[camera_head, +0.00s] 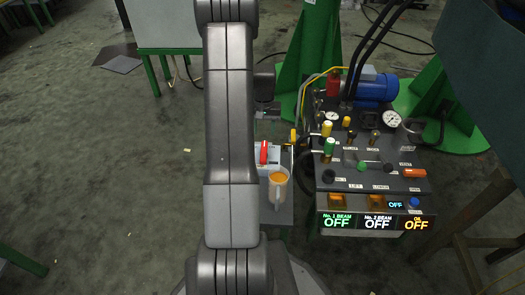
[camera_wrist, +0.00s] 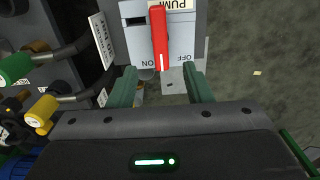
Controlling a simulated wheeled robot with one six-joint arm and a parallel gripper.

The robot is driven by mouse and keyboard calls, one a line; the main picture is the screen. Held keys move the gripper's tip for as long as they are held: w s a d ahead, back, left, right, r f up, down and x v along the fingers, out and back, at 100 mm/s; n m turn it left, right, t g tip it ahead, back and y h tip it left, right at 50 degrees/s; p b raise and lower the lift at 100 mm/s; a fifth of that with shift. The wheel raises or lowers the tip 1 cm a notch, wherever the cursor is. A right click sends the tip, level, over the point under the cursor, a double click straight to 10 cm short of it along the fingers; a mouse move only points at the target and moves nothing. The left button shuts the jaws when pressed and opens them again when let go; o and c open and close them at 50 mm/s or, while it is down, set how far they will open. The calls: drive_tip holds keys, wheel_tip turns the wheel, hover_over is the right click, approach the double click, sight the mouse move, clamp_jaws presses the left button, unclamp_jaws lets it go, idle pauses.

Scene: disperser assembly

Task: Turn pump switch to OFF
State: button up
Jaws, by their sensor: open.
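The pump switch is a red lever (camera_wrist: 158,35) on a white plate (camera_wrist: 137,38) labelled PUMP, ON and OFF, upside down in the wrist view. The lever's white-marked end lies between the two words, closer to ON. My gripper (camera_wrist: 160,74) is open, its two green fingers either side of the lever's near end in the picture, with visible gaps. Whether a finger touches the lever cannot be told. In the head view the red lever (camera_head: 264,152) shows just right of my arm, which hides my gripper there.
A clear jug with orange contents (camera_head: 278,188) stands in front of the switch. To the right is a control panel (camera_head: 345,178) with knobs, gauges and lit OFF displays. A green knob (camera_wrist: 15,67) and a yellow knob (camera_wrist: 40,113) are left in the wrist view. Open floor lies right there.

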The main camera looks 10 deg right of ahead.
sight(264, 150)
wheel_tip(264, 150, down, 11)
drive_tip(key=b, duration=0.3)
drive_tip(key=shift+r, duration=0.15)
drive_tip(key=c, duration=1)
